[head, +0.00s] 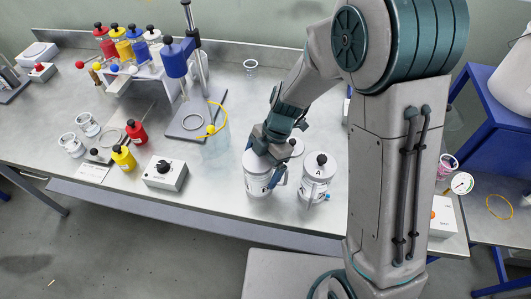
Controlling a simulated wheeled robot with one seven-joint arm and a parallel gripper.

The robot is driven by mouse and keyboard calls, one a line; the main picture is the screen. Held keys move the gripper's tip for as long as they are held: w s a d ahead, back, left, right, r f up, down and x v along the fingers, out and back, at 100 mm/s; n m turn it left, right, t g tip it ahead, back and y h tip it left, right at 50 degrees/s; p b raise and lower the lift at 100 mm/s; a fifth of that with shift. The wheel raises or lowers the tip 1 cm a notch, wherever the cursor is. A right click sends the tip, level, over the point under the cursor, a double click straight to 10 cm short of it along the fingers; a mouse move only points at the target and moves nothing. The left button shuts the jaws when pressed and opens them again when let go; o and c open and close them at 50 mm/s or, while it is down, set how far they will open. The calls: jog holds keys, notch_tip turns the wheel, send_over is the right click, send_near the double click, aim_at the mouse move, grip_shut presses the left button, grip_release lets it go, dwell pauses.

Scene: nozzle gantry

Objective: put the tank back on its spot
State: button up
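Two white lidded tanks stand near the front edge of the bench. The right tank (318,180) has a black knob and the letter A. The left tank (256,184) is directly under my gripper (267,160), which covers its top; its label is partly hidden. My gripper points down at this tank and seems to touch its top or side. The fingertips are mostly hidden, so I cannot tell whether they are shut on it. A pale, round lid-like thing (297,147) shows behind the two tanks. I cannot make out a marked spot beneath the tanks.
A stand with a blue cylinder (175,60) and a clear vessel with a yellow ring (216,145) stand left of my gripper. A white control box (164,174) sits further left. Colored bottles (118,41) line a rack. A yellow ring (499,206) lies on the right table.

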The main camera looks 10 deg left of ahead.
jog(key=b+v, duration=0.2)
jog(key=v, duration=1)
jog(key=s+d+r+m+t+h, duration=0.1)
jog(key=s+d+m, duration=0.3)
jog(key=m, duration=0.5)
jog(key=s+d+r+m+t+h, duration=0.1)
jog(key=s+d+r+m+t, duration=0.2)
jog(key=d+m, duration=0.5)
jog(key=s+d+r+m+t+h, duration=0.1)
jog(key=s+d+r+m+t, duration=0.1)
jog(key=s+d+m, duration=0.3)
jog(key=d+m, duration=0.1)
jog(key=m, duration=0.3)
jog(key=shift+d+m+t, duration=0.3)
jog(key=shift+m+t, duration=0.1)
